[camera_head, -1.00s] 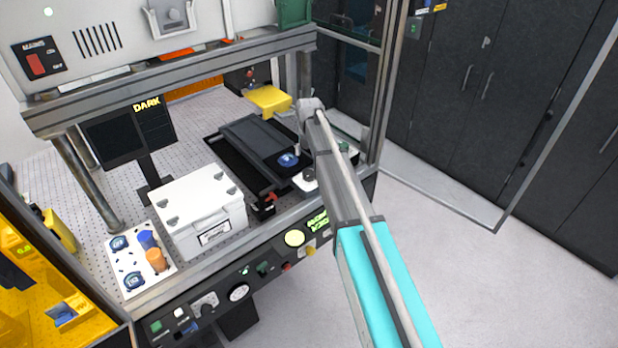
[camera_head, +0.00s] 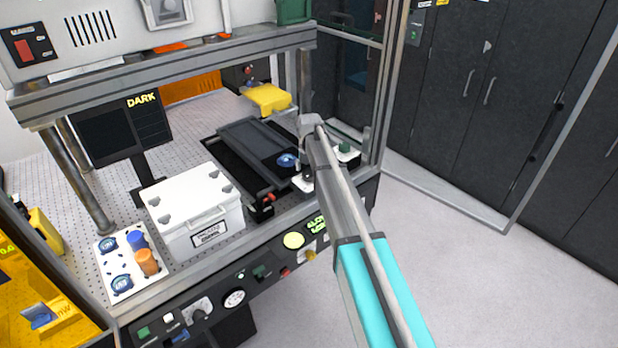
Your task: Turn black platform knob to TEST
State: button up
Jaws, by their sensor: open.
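A small dark knob (camera_head: 308,174) shows on a white plate (camera_head: 301,185) at the bench's front right, beside the black stage (camera_head: 246,136). My arm partly covers it, and its pointer direction and any TEST mark are too small to read. Another dark knob (camera_head: 198,309) is on the front panel, lower left. I cannot tell for certain which one is the platform knob. My arm reaches from the lower right up to a grey joint near the plate. My gripper is hidden, and I see no fingers on either knob.
A white lidded box (camera_head: 197,212) and a white tray (camera_head: 105,262) with blue and orange containers stand at left. A green button (camera_head: 345,147) is right of my arm. Frame posts and an overhead beam (camera_head: 170,68) surround the bench. The floor at right is clear.

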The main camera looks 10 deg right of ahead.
jog(key=shift+f, duration=0.4)
jog(key=c, duration=1.1)
